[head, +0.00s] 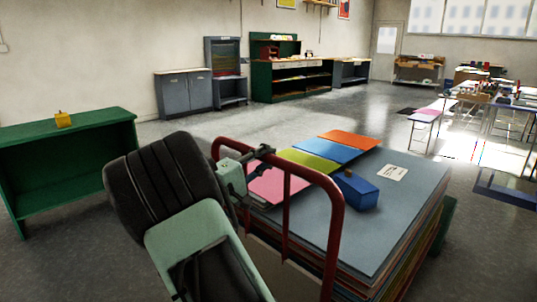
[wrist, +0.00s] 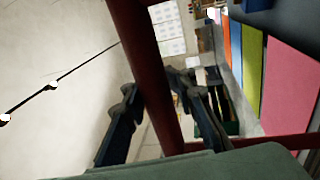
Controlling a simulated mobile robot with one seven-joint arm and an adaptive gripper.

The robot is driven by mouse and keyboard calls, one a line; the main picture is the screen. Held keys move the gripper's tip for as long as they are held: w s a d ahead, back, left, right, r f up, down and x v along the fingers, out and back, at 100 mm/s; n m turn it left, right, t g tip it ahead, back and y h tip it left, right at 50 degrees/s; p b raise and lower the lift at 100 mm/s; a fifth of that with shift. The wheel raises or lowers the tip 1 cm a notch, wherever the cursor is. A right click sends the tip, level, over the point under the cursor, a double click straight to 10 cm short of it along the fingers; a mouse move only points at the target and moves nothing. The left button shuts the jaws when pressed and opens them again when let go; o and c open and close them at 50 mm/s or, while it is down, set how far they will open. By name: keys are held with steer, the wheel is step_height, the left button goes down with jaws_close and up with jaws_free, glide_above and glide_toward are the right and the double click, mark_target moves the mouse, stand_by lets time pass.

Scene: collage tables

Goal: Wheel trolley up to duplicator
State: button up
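The trolley's red tubular handle (head: 333,235) stands upright in front of me. Its deck carries a thick stack of large sheets (head: 400,220), grey-blue on top. My gripper (head: 262,153) is at the upper left part of the handle. In the wrist view a red bar of the handle (wrist: 155,90) passes between the two dark fingers of my gripper (wrist: 155,88), which appear to press on it from both sides. I cannot tell for sure which unit is the duplicator; a grey cabinet with an open upper bay (head: 224,58) stands at the back wall.
Coloured sheets (head: 348,154) and a blue block (head: 356,189) lie on the stack. A green bench (head: 75,130) with a yellow block (head: 63,119) stands left. A grey cupboard (head: 184,93) and green shelving (head: 262,82) line the back wall. Tables (head: 500,98) stand right. Mid floor is clear.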

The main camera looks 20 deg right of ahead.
steer(key=o, duration=0.5)
steer(key=shift+f, duration=0.2)
steer(key=shift+c, duration=0.2)
steer(key=shift+o, duration=0.3)
steer(key=shift+r, duration=0.1)
steer(key=v, duration=1.2)
